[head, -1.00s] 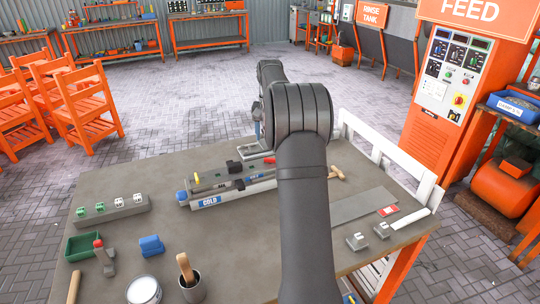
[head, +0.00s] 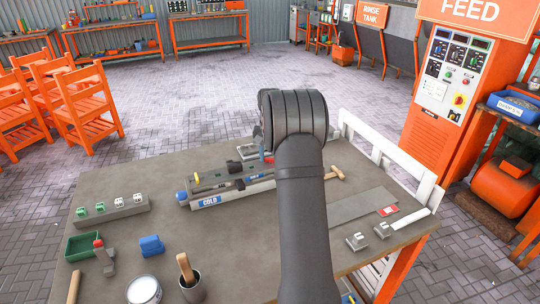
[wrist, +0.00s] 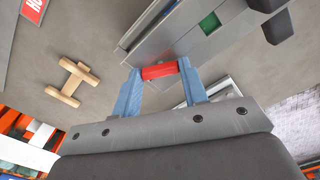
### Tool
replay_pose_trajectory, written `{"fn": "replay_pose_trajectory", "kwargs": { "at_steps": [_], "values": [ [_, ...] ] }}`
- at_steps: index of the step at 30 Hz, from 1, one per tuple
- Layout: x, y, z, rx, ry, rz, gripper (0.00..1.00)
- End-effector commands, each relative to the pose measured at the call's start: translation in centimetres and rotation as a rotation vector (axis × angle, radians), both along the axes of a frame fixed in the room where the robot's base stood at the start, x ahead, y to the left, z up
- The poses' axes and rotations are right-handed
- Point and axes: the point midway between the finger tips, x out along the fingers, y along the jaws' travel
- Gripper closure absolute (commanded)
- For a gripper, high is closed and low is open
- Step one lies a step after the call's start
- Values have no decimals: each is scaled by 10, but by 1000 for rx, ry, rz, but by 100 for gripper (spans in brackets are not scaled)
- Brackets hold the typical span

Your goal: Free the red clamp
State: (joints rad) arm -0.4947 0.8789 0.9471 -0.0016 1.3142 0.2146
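In the wrist view a red bar, which looks like the red clamp's handle (wrist: 160,71), lies between the two blue fingertips of my gripper (wrist: 161,75). Its ends come up close to both fingers; whether they press on it I cannot tell. The bar sits beside the edge of a grey fixture (wrist: 190,38) with a green square on it. In the head view a bit of red (head: 268,159) shows at the right end of the fixture labelled COLD (head: 232,196), beside my arm. My arm hides the gripper and most of the clamp there.
A wooden mallet-like piece (head: 336,173) lies right of my arm, on the grey table (head: 150,205). A grey plate (head: 362,205), a red label and small metal blocks lie at the right. A green tray (head: 82,246), blue block (head: 151,245) and brush cup (head: 193,288) stand at the left front.

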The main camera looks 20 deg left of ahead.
Motion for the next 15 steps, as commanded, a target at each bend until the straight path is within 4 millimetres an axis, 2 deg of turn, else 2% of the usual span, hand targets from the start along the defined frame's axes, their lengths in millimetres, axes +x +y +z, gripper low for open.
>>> {"fn": "replay_pose_trajectory", "kwargs": {
  "at_steps": [1,3,8,15],
  "values": [
    [0,0,0,0,0,0,74],
    [0,0,0,0,0,0,83],
    [0,0,0,0,0,23,83],
    [0,0,0,1,2,227,83]
  ]
}}
